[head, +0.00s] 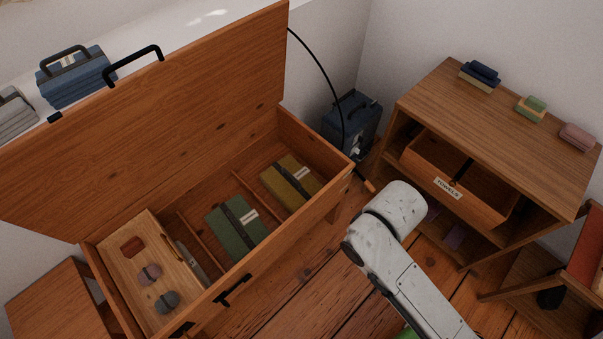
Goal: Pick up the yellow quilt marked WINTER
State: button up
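A folded olive-yellow quilt (283,176) with a dark strap and a small white label lies in the right-hand compartment of the open wooden chest (137,300). The label is too small to read. A folded green quilt (230,236), also strapped and labelled, lies in the compartment to its left, behind a thin divider. My white arm shows at the lower right, outside the chest and apart from the quilts. My gripper is not in view.
The chest's lid (150,110) stands raised at the back. A wooden tray (121,252) with small round items fills the chest's left end. At right stands a wooden cabinet (440,92) with an open drawer (425,172). A dark blue case (352,122) stands in the corner.

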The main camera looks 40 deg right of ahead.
aim_at(292, 183)
jog(key=i+z, duration=0.4)
jog(key=i+j+z, duration=0.1)
jog(key=i+z, duration=0.25)
jog(key=i+j+z, duration=0.15)
jog(key=z, duration=0.25)
